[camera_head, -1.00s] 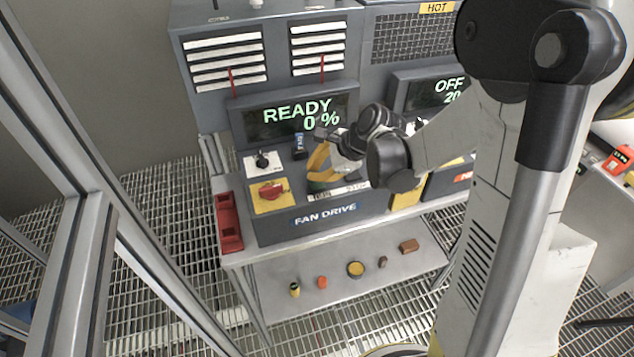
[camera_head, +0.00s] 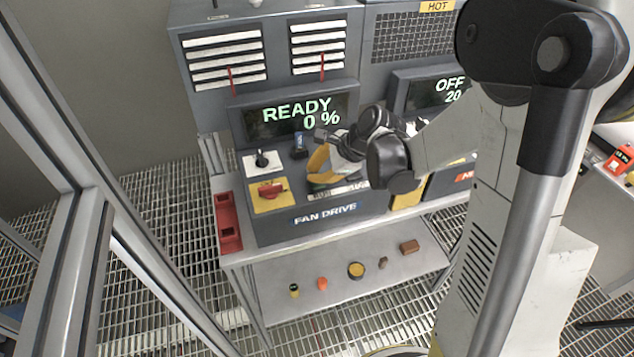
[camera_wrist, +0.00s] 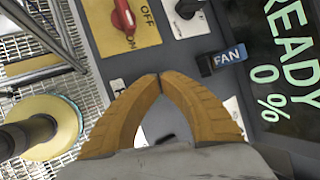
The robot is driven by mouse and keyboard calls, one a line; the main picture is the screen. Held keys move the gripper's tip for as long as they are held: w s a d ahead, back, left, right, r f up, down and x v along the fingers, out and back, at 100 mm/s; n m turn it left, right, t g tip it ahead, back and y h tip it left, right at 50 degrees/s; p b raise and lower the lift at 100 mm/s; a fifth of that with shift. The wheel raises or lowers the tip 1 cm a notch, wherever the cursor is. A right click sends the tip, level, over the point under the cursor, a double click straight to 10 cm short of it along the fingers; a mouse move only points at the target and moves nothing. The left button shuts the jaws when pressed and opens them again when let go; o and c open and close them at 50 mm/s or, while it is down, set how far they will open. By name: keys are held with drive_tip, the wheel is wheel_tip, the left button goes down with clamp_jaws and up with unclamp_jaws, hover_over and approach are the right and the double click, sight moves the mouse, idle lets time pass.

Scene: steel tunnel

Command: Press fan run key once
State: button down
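The fan drive panel (camera_head: 270,222) stands on a bench, its screen (camera_head: 298,116) reading READY 0 %. A red rotary switch on a yellow plate (camera_head: 271,189) and a black knob on a white plate (camera_head: 262,159) are at its left. My gripper (camera_wrist: 160,76) is over the panel's middle, its yellow fingertips together with nothing seen between them. The blue FAN tag (camera_wrist: 222,58) lies just beyond the fingertips in the wrist view. A white label plate (camera_head: 338,191) reading RUN shows partly below the gripper in the head view. The run key itself is hidden or cannot be made out.
A second unit with an OFF screen (camera_head: 440,92) stands to the right. A red tray (camera_head: 228,222) is at the bench's left end. Several small items lie on the lower shelf (camera_head: 330,300). Metal frame posts (camera_head: 75,240) rise at the left.

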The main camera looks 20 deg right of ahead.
drive_tip(key=shift+f+b, duration=0.45)
drive_tip(key=shift+b, duration=0.05)
idle(0.4)
drive_tip(key=shift+r, duration=0.15)
drive_tip(key=shift+r+p, duration=0.6)
drive_tip(key=shift+r, duration=0.15)
drive_tip(key=shift+r, duration=0.1)
wheel_tip(320, 180, up, 5)
drive_tip(key=p, duration=0.3)
drive_tip(key=shift+p, duration=0.35)
idle(0.6)
